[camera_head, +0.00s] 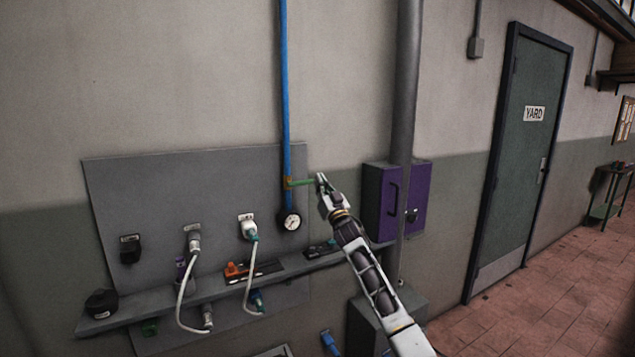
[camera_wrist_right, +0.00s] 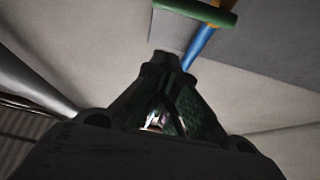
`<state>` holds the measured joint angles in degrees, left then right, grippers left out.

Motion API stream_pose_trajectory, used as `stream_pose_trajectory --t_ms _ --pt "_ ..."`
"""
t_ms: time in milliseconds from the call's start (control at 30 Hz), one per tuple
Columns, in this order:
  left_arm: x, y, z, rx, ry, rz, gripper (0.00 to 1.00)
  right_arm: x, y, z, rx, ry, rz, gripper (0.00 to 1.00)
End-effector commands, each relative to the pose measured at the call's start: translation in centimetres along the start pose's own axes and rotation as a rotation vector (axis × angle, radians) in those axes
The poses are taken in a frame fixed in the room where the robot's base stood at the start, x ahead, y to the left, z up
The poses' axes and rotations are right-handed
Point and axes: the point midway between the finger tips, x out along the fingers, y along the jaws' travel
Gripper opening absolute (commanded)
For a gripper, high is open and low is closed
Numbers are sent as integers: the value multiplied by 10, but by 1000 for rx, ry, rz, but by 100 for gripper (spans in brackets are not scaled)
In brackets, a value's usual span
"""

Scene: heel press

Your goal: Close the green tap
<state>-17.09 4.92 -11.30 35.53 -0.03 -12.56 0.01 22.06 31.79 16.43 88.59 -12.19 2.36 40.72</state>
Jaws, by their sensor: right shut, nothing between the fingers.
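The green tap (camera_head: 301,183) is a lever on the blue vertical pipe (camera_head: 285,85), at a brass-coloured fitting. The lever points sideways to the right, across the pipe. My right gripper (camera_head: 320,179) is shut and empty at the lever's right end; I cannot tell whether it touches it. In the right wrist view the green lever (camera_wrist_right: 195,10) lies across the top edge, beyond the shut fingertips (camera_wrist_right: 168,60), with the blue pipe (camera_wrist_right: 200,47) beside it. My left gripper is not in view.
A round gauge (camera_head: 290,221) sits below the tap. A purple cabinet (camera_head: 417,195) and a thick grey pipe (camera_head: 407,80) stand right of my gripper. Below, a shelf (camera_head: 150,305) holds small items, and plugs with white cables hang on the grey panel (camera_head: 130,190).

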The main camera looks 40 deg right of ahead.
Motion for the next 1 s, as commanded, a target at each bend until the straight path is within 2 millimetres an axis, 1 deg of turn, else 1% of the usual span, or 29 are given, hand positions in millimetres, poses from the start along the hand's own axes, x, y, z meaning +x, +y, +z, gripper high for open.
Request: stream_pose_trajectory --t_ms 100,367,1000 --pt "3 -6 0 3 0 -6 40 -10 0 2 1 -1 0 0" --pt "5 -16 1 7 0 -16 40 -22 1 1 1 -1 1 0" --pt "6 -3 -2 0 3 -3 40 -24 1 0 1 0 0 0"
